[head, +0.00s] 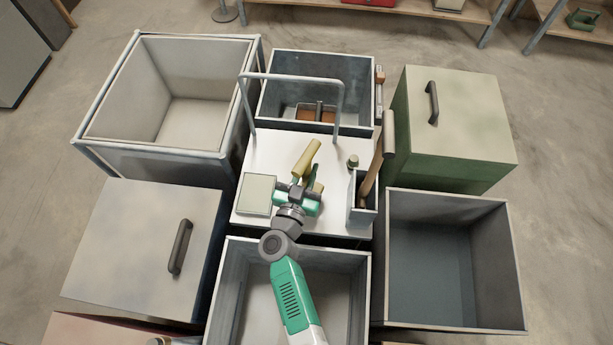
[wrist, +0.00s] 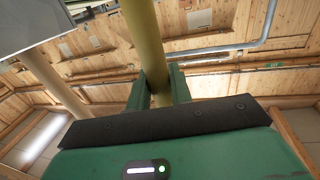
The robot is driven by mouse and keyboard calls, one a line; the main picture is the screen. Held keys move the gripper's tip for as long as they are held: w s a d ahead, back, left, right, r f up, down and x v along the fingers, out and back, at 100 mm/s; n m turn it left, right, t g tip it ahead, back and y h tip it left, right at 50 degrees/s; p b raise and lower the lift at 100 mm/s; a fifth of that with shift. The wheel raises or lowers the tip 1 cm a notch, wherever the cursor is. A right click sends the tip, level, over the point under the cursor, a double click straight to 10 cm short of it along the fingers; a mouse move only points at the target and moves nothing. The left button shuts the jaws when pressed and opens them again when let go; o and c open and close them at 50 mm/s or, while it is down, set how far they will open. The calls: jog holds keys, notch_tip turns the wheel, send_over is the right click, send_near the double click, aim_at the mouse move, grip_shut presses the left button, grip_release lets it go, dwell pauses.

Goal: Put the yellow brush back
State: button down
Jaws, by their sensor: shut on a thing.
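My gripper (head: 303,190) is above the white cart top in the head view, left of the small grey holder. It is shut on the yellow brush (head: 307,158), whose yellow handle slants up and to the right from the jaws. In the wrist view the yellow handle (wrist: 146,35) runs up from between the two green fingers (wrist: 160,82). The bristle end cannot be made out. The small grey holder (head: 362,212) stands at the right edge of the cart top, with a wooden-handled tool (head: 373,172) upright and slightly tilted in it.
A pale flat box (head: 257,195) lies on the cart's white top (head: 262,152) to the left. A grey handrail (head: 292,77) arches over the cart's far side. Open bins (head: 455,204) and lidded bins (head: 150,240) surround the cart closely. A small dark-topped item (head: 352,161) is by the holder.

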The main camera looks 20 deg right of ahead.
jog(key=shift+w+f+b, duration=0.15)
jog(key=shift+f+b, duration=0.9)
jog(key=shift+f, duration=0.75)
jog(key=c, duration=1.3)
grip_release()
jog(key=shift+f, duration=0.1)
jog(key=shift+o, duration=0.2)
jog(key=shift+r, duration=0.3)
jog(key=p, duration=0.3)
send_near(305, 181)
jog(key=shift+s+a+f, duration=0.2)
jog(key=shift+a+f, duration=0.05)
jog(key=shift+f, duration=0.05)
